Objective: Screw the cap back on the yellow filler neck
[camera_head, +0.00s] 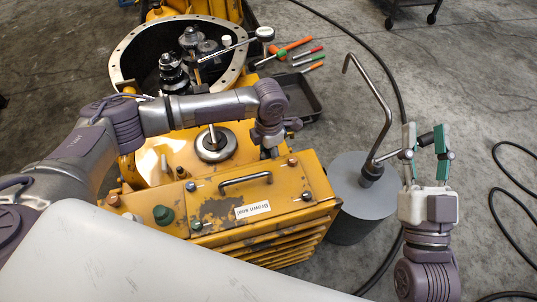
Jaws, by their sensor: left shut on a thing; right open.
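My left arm reaches in from the left, and its wrist points down over the back edge of the yellow housing (290,190). My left gripper (269,149) is mostly hidden under the wrist. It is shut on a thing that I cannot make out. I cannot clearly see the cap or the yellow filler neck; both may be hidden by my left wrist. My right gripper (427,156) is open at the right, its green-lined fingers upright and apart. A dark cylindrical piece (428,138) shows between or behind them; I cannot tell whether they touch it.
A grey drum (350,218) with a bent metal pump pipe (377,95) stands right of the housing, close to my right gripper. A black tray (299,97) and coloured-handled tools (293,48) lie behind. A dark hose (400,95) crosses the floor. A handle (246,179) tops the housing.

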